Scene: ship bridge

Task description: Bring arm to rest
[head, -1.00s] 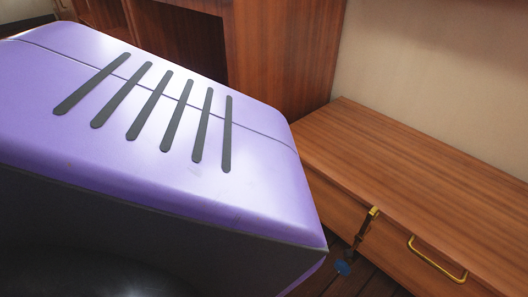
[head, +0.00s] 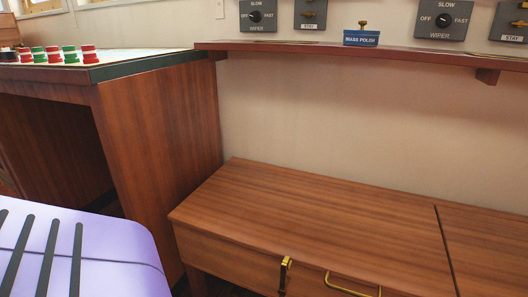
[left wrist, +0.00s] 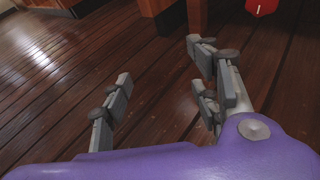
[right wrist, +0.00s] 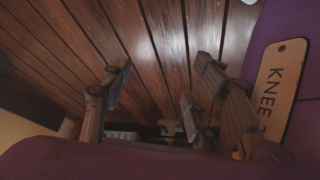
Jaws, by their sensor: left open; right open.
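My left gripper (left wrist: 165,90) shows in the left wrist view with its grey fingers spread apart. It is empty, over the dark plank floor (left wrist: 60,80). My right gripper (right wrist: 155,95) shows in the right wrist view, also spread and empty, with planks beyond it. Neither gripper shows in the head view. A purple body part of mine fills the lower left corner of the head view.
A wooden bench (head: 330,215) with brass fittings (head: 352,284) stands along the wall. Above it a shelf (head: 400,55) holds a blue brass polish tin (head: 361,38). A console desk (head: 160,130) stands at left. A tag reading "KNEE" (right wrist: 277,95) is beside the right gripper.

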